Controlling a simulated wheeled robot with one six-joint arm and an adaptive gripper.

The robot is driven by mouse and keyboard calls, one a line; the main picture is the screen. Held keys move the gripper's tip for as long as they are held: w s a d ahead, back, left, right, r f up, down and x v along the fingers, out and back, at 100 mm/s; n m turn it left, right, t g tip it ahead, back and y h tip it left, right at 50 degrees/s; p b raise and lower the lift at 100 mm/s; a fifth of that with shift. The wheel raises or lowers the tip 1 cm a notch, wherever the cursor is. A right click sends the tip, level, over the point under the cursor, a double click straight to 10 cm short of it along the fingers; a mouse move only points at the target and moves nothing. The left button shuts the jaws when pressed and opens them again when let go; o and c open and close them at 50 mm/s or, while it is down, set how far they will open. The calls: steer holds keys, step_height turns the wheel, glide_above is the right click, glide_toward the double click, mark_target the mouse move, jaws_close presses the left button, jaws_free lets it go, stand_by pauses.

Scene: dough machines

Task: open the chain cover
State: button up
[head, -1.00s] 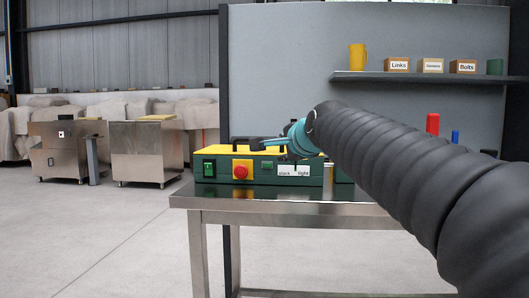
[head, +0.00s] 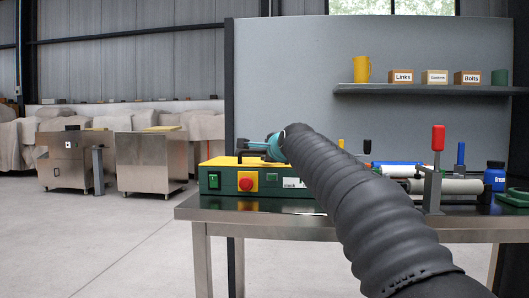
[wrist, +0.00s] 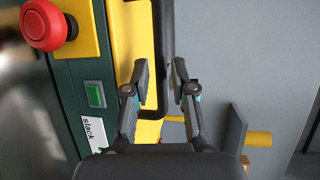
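The green machine (head: 225,181) stands on the steel bench with a yellow cover (head: 222,161) on top. The cover looks shut. A black handle bar (wrist: 160,60) rises from the cover. It also shows in the head view (head: 242,153), partly behind my gripper. My gripper (head: 250,145) is at the handle, just above the cover. In the wrist view, the two fingers of my gripper (wrist: 160,66) are apart, with the bar between them and a gap visible on each side. My arm hides the right part of the machine.
A red stop button (wrist: 43,24) and a green switch (wrist: 95,94) sit on the machine's front. A shelf (head: 430,89) hangs on the back panel.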

mark_target(264, 152)
steer(key=shift+x, duration=1.7)
jaws_close()
